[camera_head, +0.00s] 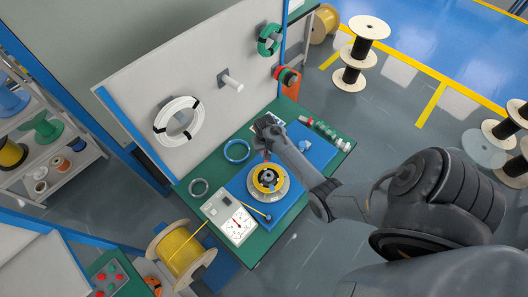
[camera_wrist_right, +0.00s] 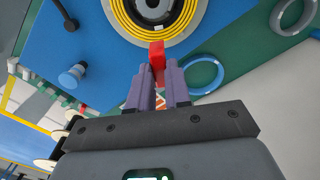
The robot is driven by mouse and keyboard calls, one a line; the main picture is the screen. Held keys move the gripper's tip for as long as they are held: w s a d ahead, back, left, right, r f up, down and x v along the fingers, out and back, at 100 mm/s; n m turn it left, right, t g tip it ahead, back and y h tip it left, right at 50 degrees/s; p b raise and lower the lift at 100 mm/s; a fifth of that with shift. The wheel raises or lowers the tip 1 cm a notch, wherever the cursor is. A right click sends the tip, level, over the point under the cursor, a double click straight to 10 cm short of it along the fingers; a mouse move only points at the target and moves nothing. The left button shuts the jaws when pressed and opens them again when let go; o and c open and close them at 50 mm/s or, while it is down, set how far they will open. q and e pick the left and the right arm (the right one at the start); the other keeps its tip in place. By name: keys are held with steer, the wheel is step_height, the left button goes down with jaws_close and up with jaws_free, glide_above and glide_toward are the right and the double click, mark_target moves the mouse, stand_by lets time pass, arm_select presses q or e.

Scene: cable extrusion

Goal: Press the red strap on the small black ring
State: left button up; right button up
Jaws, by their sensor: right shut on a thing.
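My right gripper (camera_head: 265,152) reaches in over the blue board beside the yellow coil. In the right wrist view its purple fingers (camera_wrist_right: 157,92) are shut on the red strap (camera_wrist_right: 157,62), a short red piece that sticks out beyond the fingertips. The strap's end points at the coil's edge; I cannot tell whether it touches. The yellow coil (camera_wrist_right: 119,16) lies round a dark hub, and a black ring-shaped part (camera_wrist_right: 178,22) shows at its middle, cut off by the top of the picture. In the head view the coil (camera_head: 259,187) also shows. My left gripper is not in view.
A blue ring (camera_head: 237,151) and a grey ring (camera_head: 198,188) lie on the green table (camera_head: 215,160). A scale with a dial (camera_head: 238,226) stands near the coil. A yellow spool (camera_head: 180,250) is at the front. A panel with a peg (camera_head: 232,82) rises behind.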

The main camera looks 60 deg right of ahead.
step_height(320, 180, down, 2)
steer(key=b, duration=0.7)
glide_above(265, 166)
step_height(265, 166, down, 6)
steer(key=shift+w+r, duration=0.1)
steer(key=shift+r, duration=0.1)
steer(key=shift+f, duration=0.15)
steer(key=shift+f+b, duration=0.6)
steer(key=shift+f, duration=0.75)
steer(key=shift+f, duration=0.45)
stand_by(0.3)
stand_by(0.9)
